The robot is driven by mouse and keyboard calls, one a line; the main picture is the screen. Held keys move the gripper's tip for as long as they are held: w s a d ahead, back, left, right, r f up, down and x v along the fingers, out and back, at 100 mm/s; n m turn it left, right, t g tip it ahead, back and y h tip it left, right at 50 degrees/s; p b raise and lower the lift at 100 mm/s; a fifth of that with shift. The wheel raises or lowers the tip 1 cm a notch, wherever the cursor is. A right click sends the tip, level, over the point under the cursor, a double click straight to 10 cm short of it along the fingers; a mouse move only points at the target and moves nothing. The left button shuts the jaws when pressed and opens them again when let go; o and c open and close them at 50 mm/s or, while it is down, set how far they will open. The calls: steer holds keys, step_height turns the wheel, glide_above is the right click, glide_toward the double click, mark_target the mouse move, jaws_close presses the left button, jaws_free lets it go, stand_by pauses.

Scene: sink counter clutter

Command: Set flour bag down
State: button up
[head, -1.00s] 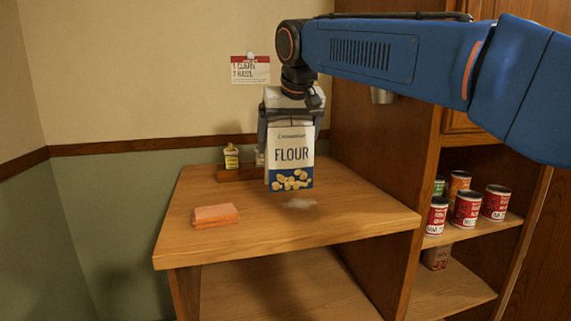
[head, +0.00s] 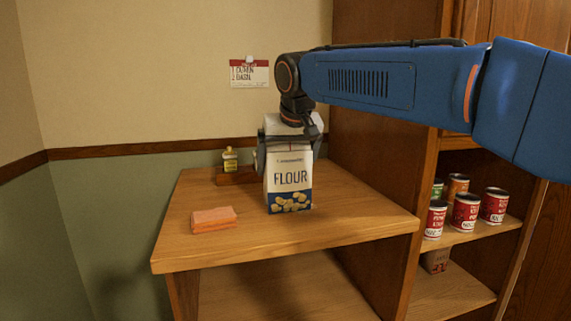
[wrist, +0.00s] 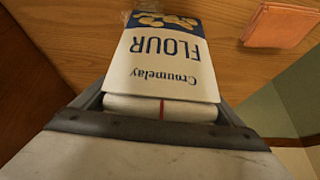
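The flour bag (head: 289,180) is white with a blue band at its base and stands upright at the middle of the wooden counter. Its base looks to be at the counter top, with no clear gap under it. My gripper (head: 289,145) comes from above and is shut on the upper part of the bag. In the wrist view the bag (wrist: 165,55) shows upside down between the fingers, its label facing the camera. The bag's far side is hidden.
A folded orange cloth (head: 214,220) lies left of the bag. A small bottle (head: 230,160) stands in a low wooden tray (head: 236,177) behind. Several cans (head: 465,212) sit on the right shelf. The counter (head: 250,242) is clear in front.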

steer(key=shift+o, duration=0.4)
steer(key=v, duration=1.2)
steer(key=shift+r, duration=0.15)
steer(key=s+d+f+m, duration=0.1)
steer(key=s+d+f, duration=0.4)
steer(key=d+f, duration=0.4)
steer(key=s+d+f, duration=0.6)
steer(key=d, duration=0.4)
steer(key=s+d+f, duration=0.3)
steer(key=s+f, duration=0.2)
steer(key=f, duration=0.2)
steer(key=s+d+f+m+h, duration=0.1)
steer(key=s+d+f, duration=0.2)
steer(key=s+f, duration=0.2)
steer(key=s+d+f+g, duration=0.1)
steer(key=s+d+f, duration=0.2)
steer(key=s+f, duration=0.3)
step_height(320, 180, down, 5)
steer(key=shift+d+r+m+h, duration=0.15)
steer(key=shift+d+m+h, duration=0.15)
steer(key=shift+d+m, duration=0.1)
steer(key=shift+s, duration=0.1)
